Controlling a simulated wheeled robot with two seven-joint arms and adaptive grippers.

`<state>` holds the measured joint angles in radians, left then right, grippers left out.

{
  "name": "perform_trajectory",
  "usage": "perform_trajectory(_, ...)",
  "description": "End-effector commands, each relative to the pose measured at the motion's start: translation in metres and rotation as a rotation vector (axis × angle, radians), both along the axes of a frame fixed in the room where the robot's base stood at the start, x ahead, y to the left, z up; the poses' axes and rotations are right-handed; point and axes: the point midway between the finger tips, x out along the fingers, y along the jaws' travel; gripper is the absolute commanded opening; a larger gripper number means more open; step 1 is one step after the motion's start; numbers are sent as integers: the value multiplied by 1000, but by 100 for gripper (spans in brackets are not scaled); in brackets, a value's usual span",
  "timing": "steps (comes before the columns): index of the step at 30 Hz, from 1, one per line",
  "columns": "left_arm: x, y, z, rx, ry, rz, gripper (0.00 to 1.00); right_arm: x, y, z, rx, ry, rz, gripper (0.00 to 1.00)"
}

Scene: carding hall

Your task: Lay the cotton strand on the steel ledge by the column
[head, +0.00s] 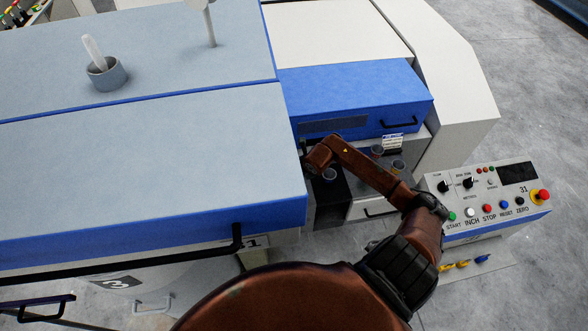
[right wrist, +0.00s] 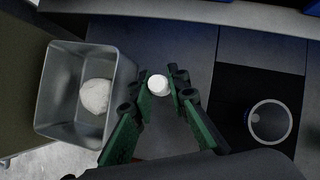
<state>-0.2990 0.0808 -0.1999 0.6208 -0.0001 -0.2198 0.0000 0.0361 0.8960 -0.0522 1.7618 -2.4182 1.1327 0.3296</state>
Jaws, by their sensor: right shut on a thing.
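My right gripper (right wrist: 159,79) has its green fingers closed about a small round white piece (right wrist: 158,85), which looks like the cotton strand seen end-on. A grey metal surface (right wrist: 190,50) lies below it; I cannot tell whether this is the steel ledge or whether the piece touches it. In the head view my right arm reaches to the machine's front below the blue cover, and its fingers are hidden there. A thin upright post (head: 210,28) stands on the pale machine top; I cannot tell whether it is the column. My left gripper is not in view.
A grey metal bin (right wrist: 50,118) with a white ball of fibre (right wrist: 96,96) stands left of the fingers. A round can (right wrist: 270,122) stands on a black patch at right. The blue cover (head: 350,90) and control panel (head: 470,205) flank the arm.

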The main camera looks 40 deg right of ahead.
Motion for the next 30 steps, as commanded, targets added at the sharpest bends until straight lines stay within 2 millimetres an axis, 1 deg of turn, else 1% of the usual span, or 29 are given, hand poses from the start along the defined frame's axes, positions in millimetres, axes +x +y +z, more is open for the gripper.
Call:
perform_trajectory(1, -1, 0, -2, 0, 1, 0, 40, 0, 0, -2, 0, 0, 0, 16)
perform_trajectory(8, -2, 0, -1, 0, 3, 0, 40, 0, 0, -1, 0, 0, 0, 32)
perform_trajectory(16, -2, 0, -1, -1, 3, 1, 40, 0, 0, 0, 0, 0, 0, 32)
perform_trajectory(19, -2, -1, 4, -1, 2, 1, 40, 0, 0, 4, 1, 0, -1, 32)
perform_trajectory(20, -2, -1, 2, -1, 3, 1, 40, -2, 0, 6, -1, -1, 1, 32)
perform_trajectory(23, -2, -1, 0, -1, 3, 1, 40, -10, 0, 18, -2, -2, 0, 32)
perform_trajectory(30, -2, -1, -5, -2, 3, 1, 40, -38, 3, 61, -3, -1, 1, 32)
